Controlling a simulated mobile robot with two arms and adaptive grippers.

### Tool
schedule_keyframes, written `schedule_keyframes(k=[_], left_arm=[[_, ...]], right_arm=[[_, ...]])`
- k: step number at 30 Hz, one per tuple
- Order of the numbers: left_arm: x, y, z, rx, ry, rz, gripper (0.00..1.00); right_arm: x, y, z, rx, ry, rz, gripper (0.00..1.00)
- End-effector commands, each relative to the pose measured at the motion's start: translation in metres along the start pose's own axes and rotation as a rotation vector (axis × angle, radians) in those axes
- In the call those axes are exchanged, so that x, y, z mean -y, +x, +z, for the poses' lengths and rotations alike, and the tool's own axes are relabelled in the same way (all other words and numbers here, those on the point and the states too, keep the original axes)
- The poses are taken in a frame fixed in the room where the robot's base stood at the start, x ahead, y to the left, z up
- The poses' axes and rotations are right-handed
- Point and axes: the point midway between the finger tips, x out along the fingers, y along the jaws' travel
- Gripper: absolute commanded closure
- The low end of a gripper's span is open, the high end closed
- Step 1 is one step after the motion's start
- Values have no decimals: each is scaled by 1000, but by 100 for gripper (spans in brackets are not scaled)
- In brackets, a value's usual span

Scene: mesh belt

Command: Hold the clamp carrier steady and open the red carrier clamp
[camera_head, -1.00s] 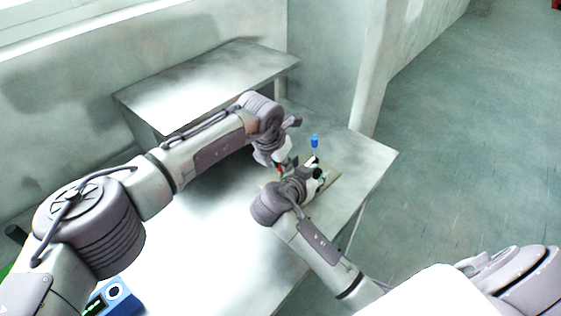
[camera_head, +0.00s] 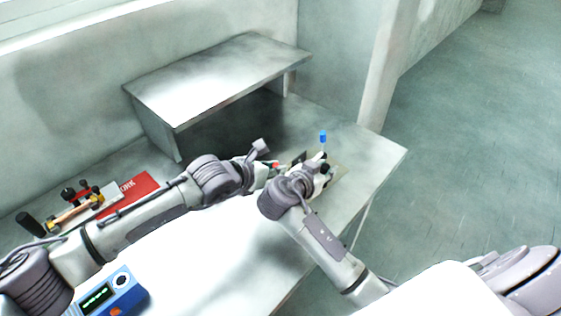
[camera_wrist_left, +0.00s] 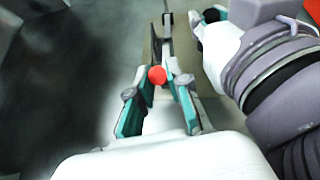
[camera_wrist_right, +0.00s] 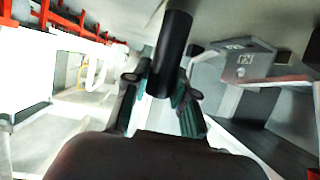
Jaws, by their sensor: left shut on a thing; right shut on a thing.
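The red carrier clamp shows as a round red end (camera_wrist_left: 157,75) between the teal fingers of my left gripper (camera_wrist_left: 160,98) in the left wrist view. In the head view my left gripper (camera_head: 268,170) is shut on it, low over the table. The clamp carrier (camera_head: 340,177) is a tan plate near the table's right edge, mostly hidden by my right arm. My right gripper (camera_head: 322,172) is over it, shut on a black cylindrical post (camera_wrist_right: 172,55), seen between its fingers in the right wrist view. Whether the clamp is open cannot be told.
A blue-capped upright item (camera_head: 323,137) stands just behind my right gripper. A raised metal shelf (camera_head: 215,75) stands at the back. The table's right edge is close.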

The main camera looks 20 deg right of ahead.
Motion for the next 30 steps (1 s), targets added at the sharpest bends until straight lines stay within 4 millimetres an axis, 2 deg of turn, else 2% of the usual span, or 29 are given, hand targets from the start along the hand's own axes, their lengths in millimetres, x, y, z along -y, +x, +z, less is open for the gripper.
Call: schedule_keyframes(k=[1, 3, 15, 30], left_arm=[[0, -1, -10, 37, -16, -11, 100], [0, -2, -14, 99, -22, -22, 100], [-1, -6, -32, 376, -36, -76, 100], [-3, -7, -39, 480, -49, -85, 100]], right_arm=[[0, 0, 0, 0, -1, 1, 100], [0, 0, 0, 0, -1, 1, 100], [0, 0, 0, -1, 0, -1, 100], [2, -1, 0, 0, 1, -5, 100]])
